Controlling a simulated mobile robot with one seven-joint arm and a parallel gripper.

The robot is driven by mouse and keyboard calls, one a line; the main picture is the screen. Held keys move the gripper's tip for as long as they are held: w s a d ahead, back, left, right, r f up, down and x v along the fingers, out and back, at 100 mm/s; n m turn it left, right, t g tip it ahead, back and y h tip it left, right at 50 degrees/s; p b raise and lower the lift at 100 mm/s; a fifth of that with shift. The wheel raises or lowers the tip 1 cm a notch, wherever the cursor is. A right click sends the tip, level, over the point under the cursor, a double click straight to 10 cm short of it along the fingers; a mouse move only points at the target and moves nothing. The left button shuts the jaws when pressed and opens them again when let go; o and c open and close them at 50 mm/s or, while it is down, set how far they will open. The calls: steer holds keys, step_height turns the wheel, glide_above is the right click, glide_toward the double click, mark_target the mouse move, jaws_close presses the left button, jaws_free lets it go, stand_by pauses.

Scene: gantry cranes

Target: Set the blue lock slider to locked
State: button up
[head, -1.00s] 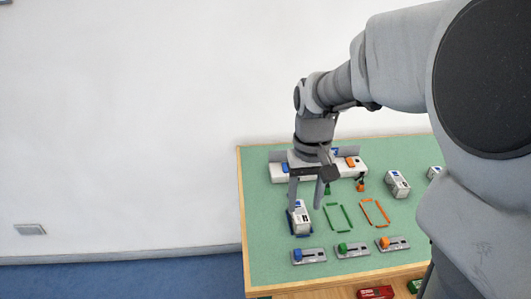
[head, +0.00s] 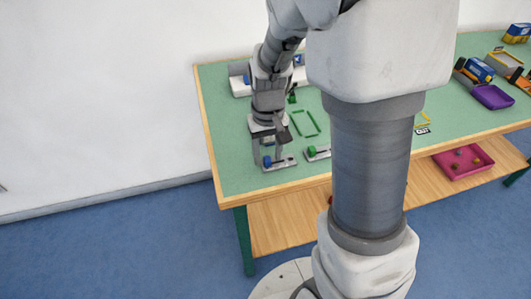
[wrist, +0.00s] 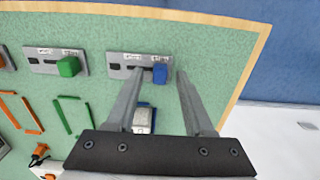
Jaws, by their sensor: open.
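The blue lock slider (wrist: 160,73) is a small blue knob on a grey plate (wrist: 116,72) with a dark slot and two small labels too small to read. The knob sits at the plate's right end in the wrist view. In the head view the blue slider (head: 267,161) is at the left end of its plate (head: 285,163). My gripper (wrist: 160,70) is open, with its fingers on either side of the knob in the picture. In the head view my gripper (head: 268,156) is low over the plate's left part. I cannot tell whether a finger touches the knob.
A green slider (wrist: 68,66) on its own plate stands beside the blue one. A white block (wrist: 143,120) is partly hidden behind my gripper. Green outlines (head: 305,123) lie on the mat. The table's wooden edge (wrist: 245,70) is close by.

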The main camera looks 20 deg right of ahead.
steer(key=shift+f, duration=0.4)
steer(key=shift+c, duration=0.3)
jaws_close()
stand_by(0.9)
